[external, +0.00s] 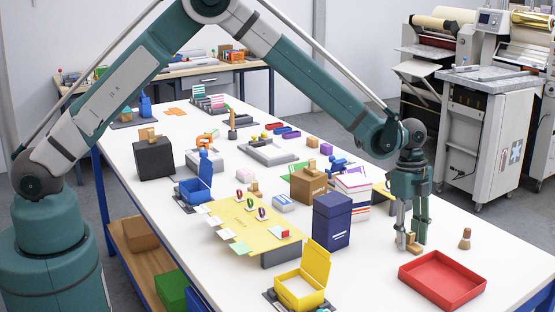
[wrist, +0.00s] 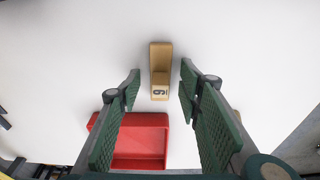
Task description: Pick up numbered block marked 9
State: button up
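A tan wooden numbered block (wrist: 160,56) with a dark numeral on a pale label lies on the white table; the numeral looks like a 9 or a 6. It also shows low between my fingers in the external view (external: 413,243). My gripper (wrist: 160,84) is open, pointing down, with one green ribbed finger on each side of the block. In the wrist view, gaps show between the block and both fingers. In the external view my gripper (external: 412,240) reaches close to the table, and its fingers partly hide the block.
An open red tray (external: 442,280) lies just in front and to the right; it shows beneath the left finger in the wrist view (wrist: 140,120). A small brown knobbed piece (external: 465,240) stands to the right. A navy box (external: 332,220) and yellow box (external: 301,285) stand left.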

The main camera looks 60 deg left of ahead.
aim_at(411, 233)
dwell(0.4)
jog(key=c, duration=0.9)
jog(key=shift+r, duration=0.2)
jog(key=shift+r, duration=4.85)
